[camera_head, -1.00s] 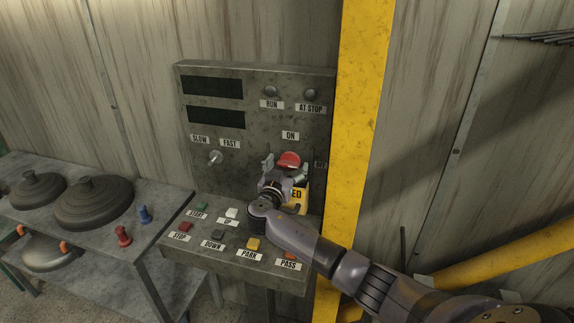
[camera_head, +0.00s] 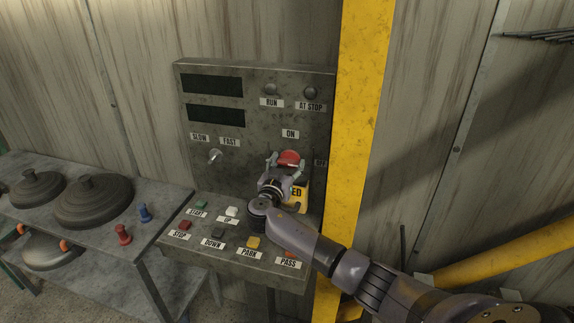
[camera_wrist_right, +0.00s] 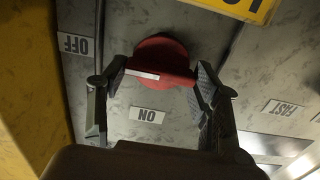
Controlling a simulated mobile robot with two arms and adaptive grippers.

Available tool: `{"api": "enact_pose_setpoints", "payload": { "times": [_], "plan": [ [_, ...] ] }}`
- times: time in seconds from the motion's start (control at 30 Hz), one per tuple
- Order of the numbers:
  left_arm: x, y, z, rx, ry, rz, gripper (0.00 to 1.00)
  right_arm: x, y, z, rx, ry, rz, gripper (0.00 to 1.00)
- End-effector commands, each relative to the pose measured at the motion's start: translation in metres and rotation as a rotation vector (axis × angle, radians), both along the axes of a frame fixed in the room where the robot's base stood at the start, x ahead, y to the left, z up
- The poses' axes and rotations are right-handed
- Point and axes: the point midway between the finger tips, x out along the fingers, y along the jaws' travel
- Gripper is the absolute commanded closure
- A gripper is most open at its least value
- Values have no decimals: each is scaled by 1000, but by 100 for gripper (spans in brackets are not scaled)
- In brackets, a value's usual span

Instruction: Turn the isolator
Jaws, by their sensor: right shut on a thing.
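The isolator is a red round knob (camera_head: 289,158) on the upright face of the grey control panel (camera_head: 252,88), below the ON label. In the right wrist view its red handle (camera_wrist_right: 165,62) lies nearly level, with a white stripe on its left half, toward the OFF label (camera_wrist_right: 75,45). The ON label (camera_wrist_right: 148,114) appears upside down below it. My right gripper (camera_head: 286,162) is shut on the knob; in the wrist view its fingers (camera_wrist_right: 160,75) press on the handle's two ends. My left gripper is not in view.
A SLOW/FAST switch (camera_head: 215,156) is left of the knob. A yellow post (camera_head: 362,110) stands close on the right. A metal table (camera_head: 165,215) holds dark lids.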

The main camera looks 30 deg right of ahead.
Motion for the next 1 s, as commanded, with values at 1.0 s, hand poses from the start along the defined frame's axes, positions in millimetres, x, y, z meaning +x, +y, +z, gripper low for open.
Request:
{"api": "enact_pose_setpoints", "payload": {
  "times": [1.0],
  "plan": [
    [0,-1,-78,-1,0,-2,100,2,2,-1,-476,559,0,70]
  ]
}}
